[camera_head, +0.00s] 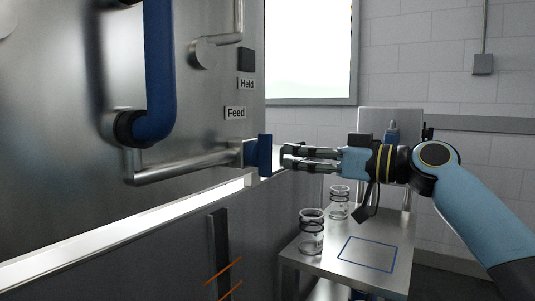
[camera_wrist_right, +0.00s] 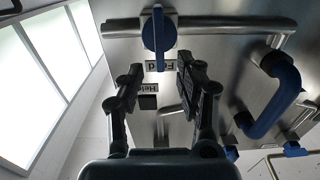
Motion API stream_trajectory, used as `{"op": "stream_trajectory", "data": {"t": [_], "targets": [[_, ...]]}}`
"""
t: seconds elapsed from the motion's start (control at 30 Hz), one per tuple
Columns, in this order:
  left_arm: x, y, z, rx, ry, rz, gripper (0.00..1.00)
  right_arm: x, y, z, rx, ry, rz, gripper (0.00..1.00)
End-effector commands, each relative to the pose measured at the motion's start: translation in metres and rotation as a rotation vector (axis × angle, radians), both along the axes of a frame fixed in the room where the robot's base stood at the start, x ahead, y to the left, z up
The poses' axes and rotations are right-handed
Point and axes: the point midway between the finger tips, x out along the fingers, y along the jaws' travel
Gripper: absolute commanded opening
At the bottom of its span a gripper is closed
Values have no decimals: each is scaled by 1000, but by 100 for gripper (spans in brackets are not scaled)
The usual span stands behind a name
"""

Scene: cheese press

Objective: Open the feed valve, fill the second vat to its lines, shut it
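The blue feed valve handle (camera_head: 265,155) sits upright on the end of a steel pipe, below the "Feed" label (camera_head: 235,113). Two slanted orange lines (camera_head: 223,271) cross a dark vertical strip (camera_head: 220,250) on the lower steel front. No liquid level is visible. My left gripper is out of view.
A steel side table (camera_head: 335,277) on the right holds two glass jars (camera_head: 312,235) (camera_head: 339,203) and a blue square outline (camera_head: 368,254). A thick blue pipe handle (camera_head: 158,70) stands out from the steel panel. A "Held" label (camera_head: 246,84) is above "Feed".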

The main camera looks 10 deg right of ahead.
Motion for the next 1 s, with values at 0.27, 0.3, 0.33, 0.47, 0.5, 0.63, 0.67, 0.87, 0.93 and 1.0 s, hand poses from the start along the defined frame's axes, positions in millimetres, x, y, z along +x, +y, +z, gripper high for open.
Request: {"op": "stream_trajectory", "data": {"t": [0.27, 0.3, 0.33, 0.47, 0.5, 0.63, 0.67, 0.87, 0.93, 1.0], "targets": [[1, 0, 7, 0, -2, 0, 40, 39, 40, 2, 6, 1, 0, 36], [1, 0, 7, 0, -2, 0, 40, 44, 43, 1, 4, 1, -1, 36], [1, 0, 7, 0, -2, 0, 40, 46, 45, 1, 3, 1, -2, 36], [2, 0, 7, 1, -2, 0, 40, 54, 52, 0, 2, 2, -2, 36], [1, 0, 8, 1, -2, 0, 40, 55, 54, 0, 1, 1, -2, 36], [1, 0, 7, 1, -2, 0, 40, 56, 55, -1, 0, 1, -2, 36], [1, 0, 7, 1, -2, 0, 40, 56, 55, -1, 0, 1, -2, 36], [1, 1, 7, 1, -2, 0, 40, 56, 54, -1, 0, 1, -2, 24], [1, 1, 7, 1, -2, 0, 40, 56, 54, -1, 0, 1, -2, 15], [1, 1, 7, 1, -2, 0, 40, 56, 54, -1, 0, 1, -2, 6]]}}
